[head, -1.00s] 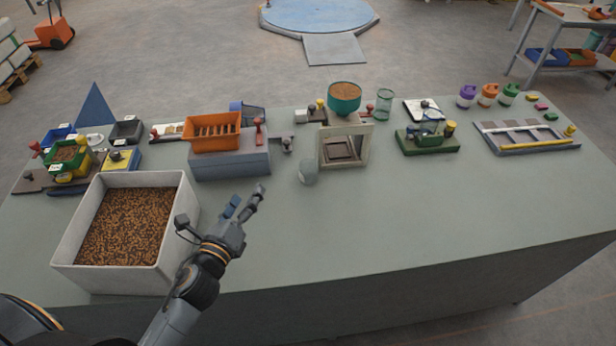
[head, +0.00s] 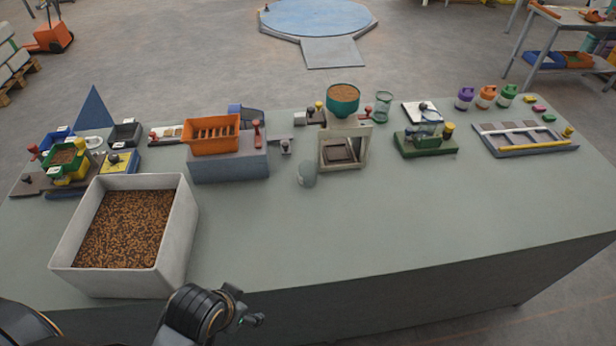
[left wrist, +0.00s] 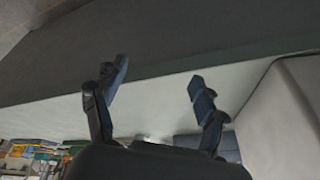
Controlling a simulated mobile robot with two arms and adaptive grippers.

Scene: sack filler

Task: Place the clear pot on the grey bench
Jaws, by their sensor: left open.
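A small clear pot (head: 307,173) is on the grey bench (head: 370,230), in front of the cream filler stand; I cannot tell whether it is upright or tilted. A taller clear, greenish pot (head: 383,107) stands behind and right of the stand, and another clear vessel (head: 430,122) is at the green fixture. My left gripper (head: 250,319) is low at the bench's front edge, well short of the pots. In the left wrist view its two fingers (left wrist: 160,88) are apart with nothing between them. My right gripper is not in view.
A white bin (head: 62,262) of brown pellets stands at the front left, close to my left arm. An orange tray (head: 212,134) on a grey block, the filler stand (head: 325,160) and a slotted rack (head: 525,149) line the back. The bench's front middle is clear.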

